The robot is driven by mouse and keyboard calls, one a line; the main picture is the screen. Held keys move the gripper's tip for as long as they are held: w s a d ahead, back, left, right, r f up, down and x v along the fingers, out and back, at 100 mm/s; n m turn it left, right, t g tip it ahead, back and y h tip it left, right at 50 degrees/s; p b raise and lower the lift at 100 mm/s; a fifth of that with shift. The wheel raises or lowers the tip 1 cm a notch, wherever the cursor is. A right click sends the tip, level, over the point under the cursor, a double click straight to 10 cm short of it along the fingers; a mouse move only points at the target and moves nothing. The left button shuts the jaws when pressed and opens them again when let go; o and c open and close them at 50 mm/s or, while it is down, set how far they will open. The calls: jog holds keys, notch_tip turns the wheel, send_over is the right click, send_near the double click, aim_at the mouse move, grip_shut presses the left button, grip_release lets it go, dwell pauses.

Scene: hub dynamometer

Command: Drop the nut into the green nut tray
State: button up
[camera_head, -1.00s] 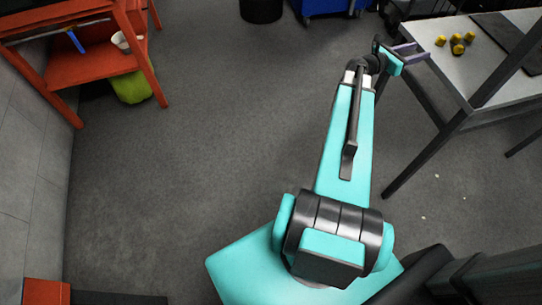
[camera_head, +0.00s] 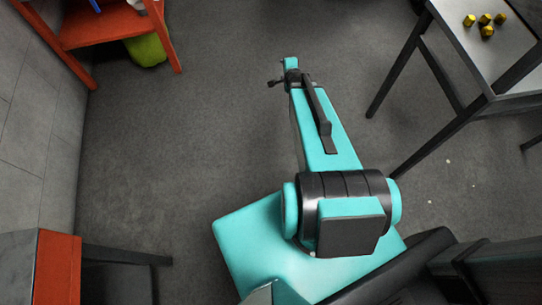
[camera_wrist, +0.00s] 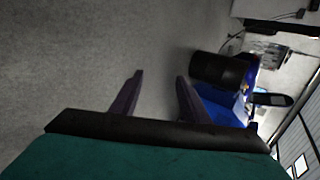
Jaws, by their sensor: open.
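Several small brass-yellow pieces (camera_head: 486,20), which look like nuts, sit in a loose group on the grey table (camera_head: 506,52) at the upper right of the head view. My gripper (camera_wrist: 158,92) shows in the wrist view with its two purple fingers apart and only floor between them. In the head view the end of my arm is over open floor, well left of the table; its fingers are not clear there. I cannot make out a green nut tray in either view.
An orange shelf unit (camera_head: 108,26) stands at the upper left with a yellow-green object (camera_head: 147,50) beneath. An orange-topped bench (camera_head: 58,268) is at the lower left. The wrist view shows a black bin (camera_wrist: 222,70) and a blue container (camera_wrist: 222,103). The middle floor is clear.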

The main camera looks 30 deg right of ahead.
jog(key=s+a+f+n+g+y, duration=0.25)
jog(key=s+a+f+n, duration=0.4)
jog(key=a, duration=0.35)
jog(key=s+a+f+n+g+y, duration=0.2)
jog(key=s+a+f+n+g, duration=0.25)
jog(key=s+a+f, duration=0.35)
jog(key=s+a+n+g, duration=0.2)
jog(key=s+n, duration=0.1)
jog(key=s, duration=0.4)
jog(key=s+a+f+n+g+h, duration=0.1)
jog(key=s+a+n+g, duration=0.1)
jog(key=s, duration=0.6)
jog(key=s+a+n+g+h, duration=0.1)
jog(key=s+a+n+g, duration=0.1)
jog(key=s+n+g, duration=0.2)
jog(key=s+n, duration=0.1)
jog(key=s, duration=0.2)
jog(key=shift+s+a+f+n, duration=0.15)
jog(key=shift+s+a+n, duration=0.05)
jog(key=shift+s+n, duration=0.1)
jog(key=shift+o, duration=0.4)
jog(key=shift+c, duration=0.2)
